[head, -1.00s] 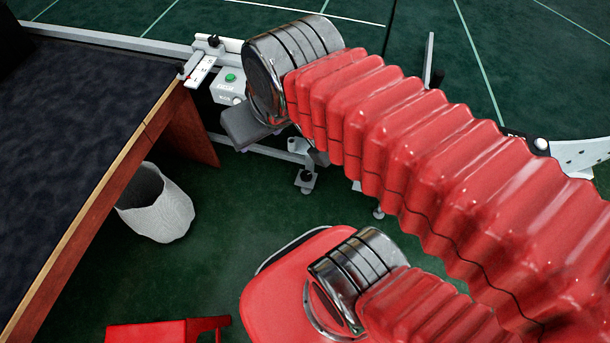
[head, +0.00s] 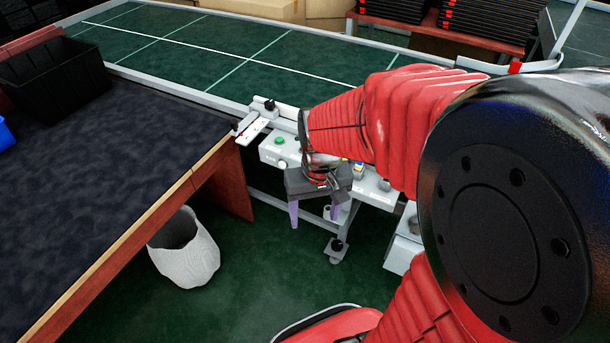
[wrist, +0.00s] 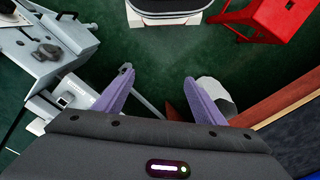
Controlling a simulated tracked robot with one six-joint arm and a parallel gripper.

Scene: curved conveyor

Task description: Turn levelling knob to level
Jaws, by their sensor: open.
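My gripper (head: 315,212) hangs beside the conveyor's near side with its two purple fingers pointing down. It is open and empty. The wrist view shows the fingers apart, with dark green floor between them (wrist: 157,80). A black knob (head: 338,244) sits on the levelling foot of the conveyor leg, lower than the fingers and slightly right of them in the head view. A small dark knob-like part (wrist: 125,68) shows at the left fingertip in the wrist view; I cannot tell if they touch. No level indicator can be made out.
A control box with a green button (head: 279,141) is behind the gripper. A dark-topped table (head: 100,180) stands at left, with a white bin (head: 185,262) under its edge. A red stool (wrist: 275,14) is at the wrist view's top right.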

